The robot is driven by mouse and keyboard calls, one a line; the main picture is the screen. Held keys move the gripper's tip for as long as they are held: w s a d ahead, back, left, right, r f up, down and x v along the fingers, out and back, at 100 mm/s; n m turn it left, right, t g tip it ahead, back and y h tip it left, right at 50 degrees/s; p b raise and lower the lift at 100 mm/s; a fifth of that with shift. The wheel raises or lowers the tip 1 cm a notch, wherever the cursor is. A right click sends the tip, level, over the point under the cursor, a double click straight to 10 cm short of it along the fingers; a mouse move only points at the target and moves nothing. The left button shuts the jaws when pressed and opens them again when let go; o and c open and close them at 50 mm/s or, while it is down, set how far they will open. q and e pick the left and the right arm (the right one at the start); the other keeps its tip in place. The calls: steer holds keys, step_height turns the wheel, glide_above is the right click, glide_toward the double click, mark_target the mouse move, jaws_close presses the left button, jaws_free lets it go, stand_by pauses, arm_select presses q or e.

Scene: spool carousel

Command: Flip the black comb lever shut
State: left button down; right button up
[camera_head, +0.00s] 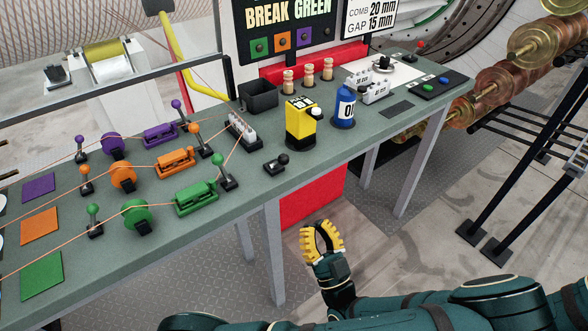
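A small black lever (277,165) with a round black knob stands on the green bench near its front edge, which I take for the comb lever. Its arm looks low, with the knob at the right end; whether it is shut is too small to tell.
A yellow block device (301,123) and a blue bottle (344,107) stand right of the lever. A black bin (258,96) is behind. A green knobbed lever (222,172) stands to the left. The bench strip (318,160) just right of the lever is clear.

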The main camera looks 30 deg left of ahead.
mark_target(279, 162)
arm_select(q)
steer(key=x, duration=1.3)
steer(key=shift+a+p, duration=0.25)
steer(key=shift+p, duration=0.1)
arm_select(e)
steer(key=shift+s+r, duration=0.1)
steer(key=shift+r, duration=0.25)
arm_select(q)
steer(key=shift+w+r, duration=0.2)
steer(key=shift+r, duration=0.05)
arm_select(e)
steer(key=shift+r, duration=0.1)
